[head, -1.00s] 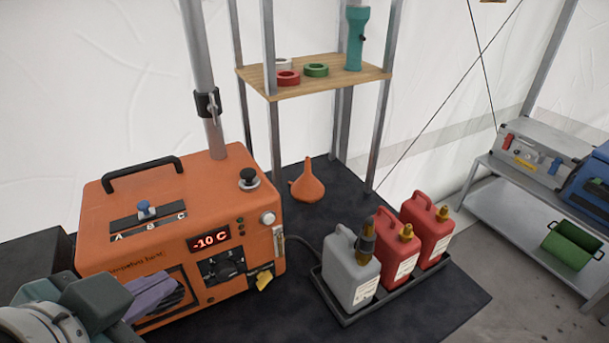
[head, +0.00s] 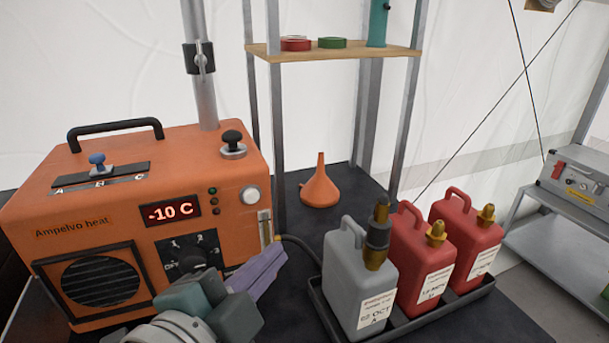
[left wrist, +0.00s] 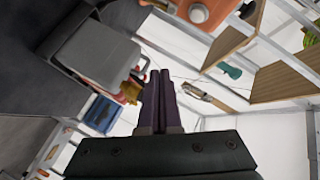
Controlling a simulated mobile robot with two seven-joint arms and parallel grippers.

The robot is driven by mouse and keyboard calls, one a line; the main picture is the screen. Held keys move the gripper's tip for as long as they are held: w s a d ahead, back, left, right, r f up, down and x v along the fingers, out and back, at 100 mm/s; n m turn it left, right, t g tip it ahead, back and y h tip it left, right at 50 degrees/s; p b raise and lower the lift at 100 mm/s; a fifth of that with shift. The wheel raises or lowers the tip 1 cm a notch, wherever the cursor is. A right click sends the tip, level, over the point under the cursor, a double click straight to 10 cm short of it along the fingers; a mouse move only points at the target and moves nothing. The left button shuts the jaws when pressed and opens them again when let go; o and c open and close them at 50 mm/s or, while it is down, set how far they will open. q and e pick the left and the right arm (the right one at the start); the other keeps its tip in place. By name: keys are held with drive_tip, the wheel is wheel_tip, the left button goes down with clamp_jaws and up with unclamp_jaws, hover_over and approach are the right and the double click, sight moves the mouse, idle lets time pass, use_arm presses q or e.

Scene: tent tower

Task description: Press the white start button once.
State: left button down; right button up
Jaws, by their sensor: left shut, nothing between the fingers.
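The white round start button (head: 250,195) is on the upper right of the front of the orange heater (head: 100,208). The heater's display reads -10 C. My left gripper (head: 277,256) is in front of the heater's lower right, its purple fingers shut and empty. Its fingertips are below and right of the button in the head view, apart from it. In the left wrist view the shut fingers (left wrist: 158,88) point up the picture, and an orange surface with a pale round part (left wrist: 199,13) shows at the top. My right gripper is not in view.
A grey canister (head: 352,275) and two red canisters (head: 468,235) stand in a black tray right of my gripper. An orange funnel (head: 320,188) stands behind. A wooden shelf (head: 350,52) on metal posts is above. The heater's dial (head: 192,258) is close to my gripper.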

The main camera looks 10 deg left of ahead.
sight(251, 196)
use_arm(q)
drive_tip(key=shift+w+a+b, duration=0.35)
drive_tip(key=shift+w+a, duration=0.5)
drive_tip(key=shift+w, duration=0.4)
drive_tip(key=shift+w+a+b, duration=0.4)
drive_tip(key=shift+w+a, duration=0.4)
drive_tip(key=shift+w, duration=0.4)
drive_tip(key=shift+w+a+b, duration=0.35)
drive_tip(key=shift+w+a, duration=0.5)
drive_tip(key=shift+w, duration=0.4)
drive_tip(key=shift+w, duration=0.1)
drive_tip(key=shift+w+a, duration=0.25)
drive_tip(key=shift+w+a, duration=0.25)
drive_tip(key=shift+w, duration=0.1)
idle(0.4)
drive_tip(key=shift+s+d, duration=0.5)
drive_tip(key=shift+s, duration=0.2)
drive_tip(key=shift+p, duration=0.3)
